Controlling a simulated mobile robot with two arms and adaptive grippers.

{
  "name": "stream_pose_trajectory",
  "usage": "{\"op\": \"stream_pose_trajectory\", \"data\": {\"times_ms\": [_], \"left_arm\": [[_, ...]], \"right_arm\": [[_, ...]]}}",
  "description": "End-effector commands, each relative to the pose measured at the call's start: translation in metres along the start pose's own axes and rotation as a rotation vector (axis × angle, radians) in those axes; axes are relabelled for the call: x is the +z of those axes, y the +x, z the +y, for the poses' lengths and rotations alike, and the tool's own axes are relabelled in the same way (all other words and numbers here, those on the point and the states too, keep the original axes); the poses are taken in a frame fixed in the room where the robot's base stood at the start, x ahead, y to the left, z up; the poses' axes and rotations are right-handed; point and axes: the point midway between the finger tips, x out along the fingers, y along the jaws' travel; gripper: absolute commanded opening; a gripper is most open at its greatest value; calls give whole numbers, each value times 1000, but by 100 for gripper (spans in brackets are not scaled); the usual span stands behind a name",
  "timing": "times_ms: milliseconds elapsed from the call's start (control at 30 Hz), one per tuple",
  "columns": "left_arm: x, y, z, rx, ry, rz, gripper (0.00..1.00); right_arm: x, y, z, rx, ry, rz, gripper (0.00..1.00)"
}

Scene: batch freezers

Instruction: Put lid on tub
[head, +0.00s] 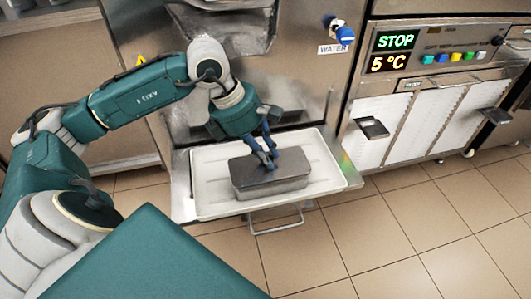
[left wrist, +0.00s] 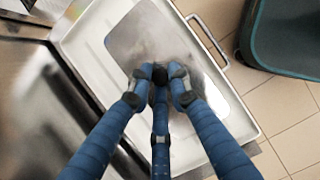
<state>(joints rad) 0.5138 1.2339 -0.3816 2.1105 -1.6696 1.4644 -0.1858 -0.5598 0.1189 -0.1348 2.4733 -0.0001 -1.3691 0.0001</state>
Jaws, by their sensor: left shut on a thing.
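The tub (head: 285,187) is a grey metal box on a white tray in the head view. A flat grey metal lid (head: 243,170) lies over its top and looks level with its rim; I cannot tell if it is fully seated. In the left wrist view the lid (left wrist: 140,35) is a shiny rounded rectangle with the tub hidden beneath it. My left gripper (head: 265,157) reaches down to the middle of the lid. Its blue fingers (left wrist: 160,75) are closed together there, shut on the lid, and hide the grip point. My right gripper is in neither view.
The white tray (head: 213,200) has raised edges and bare room around the tub. A metal handle (head: 275,231) sticks out below its front. The steel machine (head: 300,60) stands close behind. Freezer fronts with protruding handles (head: 371,128) are at right.

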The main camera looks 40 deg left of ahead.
Motion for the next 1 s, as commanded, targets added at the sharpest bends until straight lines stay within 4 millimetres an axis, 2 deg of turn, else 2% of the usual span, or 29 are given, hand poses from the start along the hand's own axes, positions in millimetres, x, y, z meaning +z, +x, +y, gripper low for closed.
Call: {"op": "stream_pose_trajectory", "data": {"times_ms": [833,867,900,1000], "left_arm": [[-1,1,0,-2,-1,3,0],[-1,1,0,-2,-1,3,20],[-1,1,0,-2,-1,2,27],[-1,1,0,-1,-1,2,39]], "right_arm": [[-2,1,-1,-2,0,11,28],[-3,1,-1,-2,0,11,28],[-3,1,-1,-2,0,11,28],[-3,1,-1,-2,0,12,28]]}}
